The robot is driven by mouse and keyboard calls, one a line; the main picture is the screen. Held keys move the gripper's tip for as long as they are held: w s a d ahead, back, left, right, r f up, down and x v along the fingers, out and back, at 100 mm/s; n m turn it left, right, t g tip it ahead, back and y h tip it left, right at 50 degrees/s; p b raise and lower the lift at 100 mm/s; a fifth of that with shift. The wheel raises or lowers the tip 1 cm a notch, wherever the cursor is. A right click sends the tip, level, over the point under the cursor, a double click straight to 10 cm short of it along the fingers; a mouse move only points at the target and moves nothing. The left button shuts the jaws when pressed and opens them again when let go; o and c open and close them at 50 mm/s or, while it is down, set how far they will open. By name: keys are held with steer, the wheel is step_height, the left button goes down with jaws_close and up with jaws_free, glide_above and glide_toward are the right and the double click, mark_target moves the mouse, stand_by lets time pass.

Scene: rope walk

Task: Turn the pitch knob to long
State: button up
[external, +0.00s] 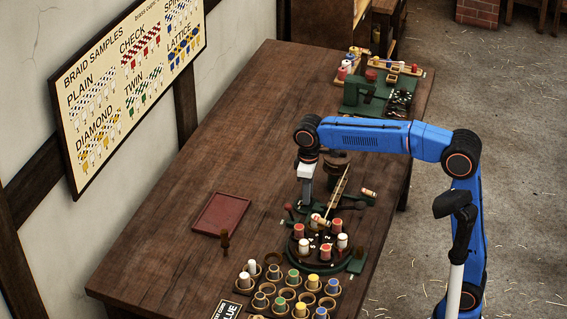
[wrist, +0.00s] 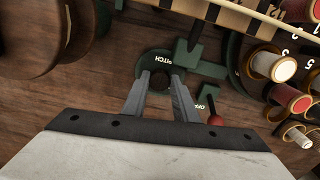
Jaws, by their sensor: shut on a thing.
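The pitch knob (wrist: 158,82) is a small dark piece between my fingertips in the wrist view. It stands on a green plate (wrist: 155,56) with a white PITCH label beside it. My gripper (wrist: 160,80) points down with its two grey fingers closed on the knob. In the external view my gripper (external: 306,201) is low at the left rear of the braiding machine (external: 318,267). The knob cannot be made out there. The fingers hide part of the knob and its markings, so its setting cannot be read.
Red and white bobbins (wrist: 271,66) crowd the right of the wrist view. A red-tipped lever (wrist: 215,120) stands close to the right finger, by OFF lettering. A scale bar (wrist: 235,17) crosses above. A red tray (external: 221,214) lies left; the table's far left is clear.

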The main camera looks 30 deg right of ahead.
steer(key=shift+n, duration=0.4)
steer(key=o, duration=1.1)
steer(key=shift+c, duration=0.2)
steer(key=shift+r, duration=0.1)
step_height(320, 180, up, 17)
steer(key=shift+r, duration=0.15)
steer(key=shift+s, duration=0.1)
